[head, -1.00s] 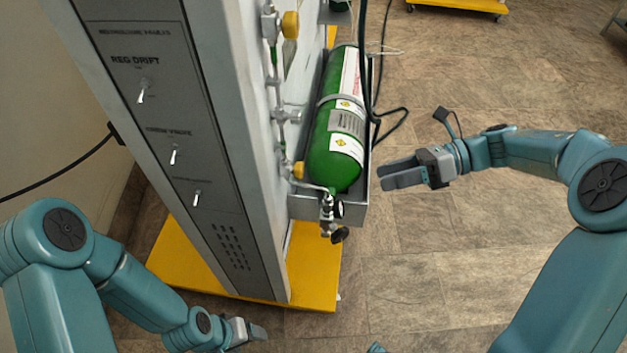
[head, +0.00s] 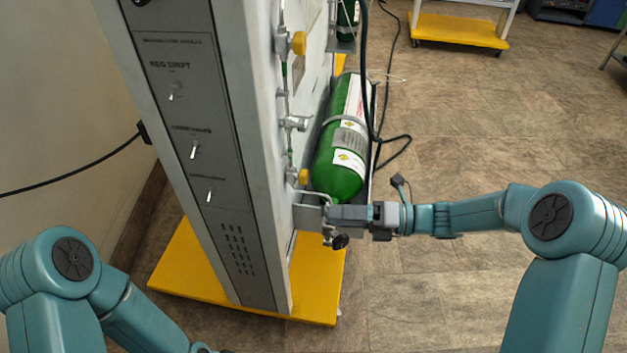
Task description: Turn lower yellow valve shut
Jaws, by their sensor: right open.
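The lower yellow valve (head: 303,177) is a small yellow knob on the side piping of the grey panel, left of the green cylinder's lower end. An upper yellow valve (head: 299,43) sits higher on the same piping. My right gripper (head: 332,214) is open, with its fingers in front of the cylinder's bottom fittings, below and slightly right of the lower valve. I cannot tell whether it touches the fittings. It appears apart from the yellow knob. My left gripper is out of view; only its arm shows at lower left.
The green cylinder (head: 341,165) lies in a grey tray beside the panel (head: 186,130). A black knob (head: 340,242) hangs below the gripper. The yellow base (head: 318,285) juts out at floor level. A black hose (head: 366,90) runs beside the cylinder.

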